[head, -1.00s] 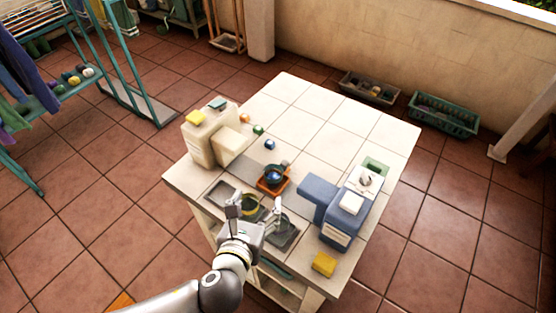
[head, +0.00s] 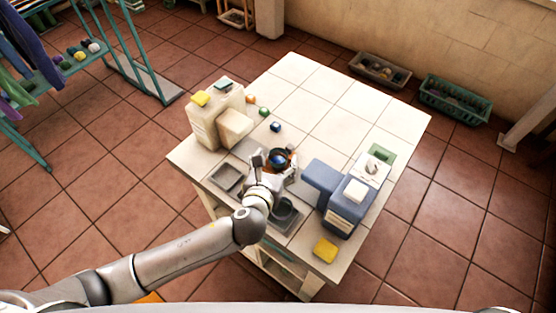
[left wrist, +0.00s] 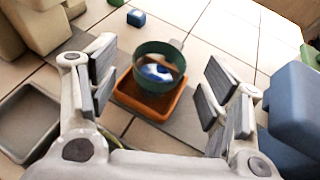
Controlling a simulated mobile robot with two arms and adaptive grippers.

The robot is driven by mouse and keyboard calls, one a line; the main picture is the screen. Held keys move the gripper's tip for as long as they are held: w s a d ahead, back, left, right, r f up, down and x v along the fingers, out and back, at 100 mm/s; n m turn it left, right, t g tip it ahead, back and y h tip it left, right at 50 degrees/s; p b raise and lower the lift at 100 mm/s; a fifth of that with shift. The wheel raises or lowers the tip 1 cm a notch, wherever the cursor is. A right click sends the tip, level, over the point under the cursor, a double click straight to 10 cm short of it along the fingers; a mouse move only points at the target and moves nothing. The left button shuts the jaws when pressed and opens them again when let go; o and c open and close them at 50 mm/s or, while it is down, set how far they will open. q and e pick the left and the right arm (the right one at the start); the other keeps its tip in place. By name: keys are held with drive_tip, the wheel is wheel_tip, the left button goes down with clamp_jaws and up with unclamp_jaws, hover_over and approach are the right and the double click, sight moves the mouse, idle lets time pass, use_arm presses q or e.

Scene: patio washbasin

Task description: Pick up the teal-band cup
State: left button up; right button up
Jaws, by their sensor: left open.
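A dark teal cup (left wrist: 148,50), which looks like the teal-band cup, stands in a shallow orange-brown tray (left wrist: 180,106) in the left wrist view. A blue and white thing (left wrist: 157,72) shows inside it. In the head view the cup (head: 279,157) is partly hidden by my gripper. My left gripper (head: 274,168) is open, its fingers on the near side and to either side of the cup. In the left wrist view the open fingers (left wrist: 160,78) show a gap to the cup on both sides. My right gripper is not in view.
A blue dispenser box (head: 342,208) stands right of the gripper, and a cream container (head: 204,124) stands left. Grey recessed trays (head: 226,177) lie at the near edge. A small blue block (head: 276,126) lies behind the cup. The tabletop's far part (head: 335,98) is clear.

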use_arm(q)
drive_tip(key=shift+x, duration=0.85)
drive_tip(key=shift+s, duration=0.1)
drive_tip(key=c, duration=1.2)
drive_tip(key=shift+o, duration=0.2)
drive_tip(key=shift+r, duration=0.1)
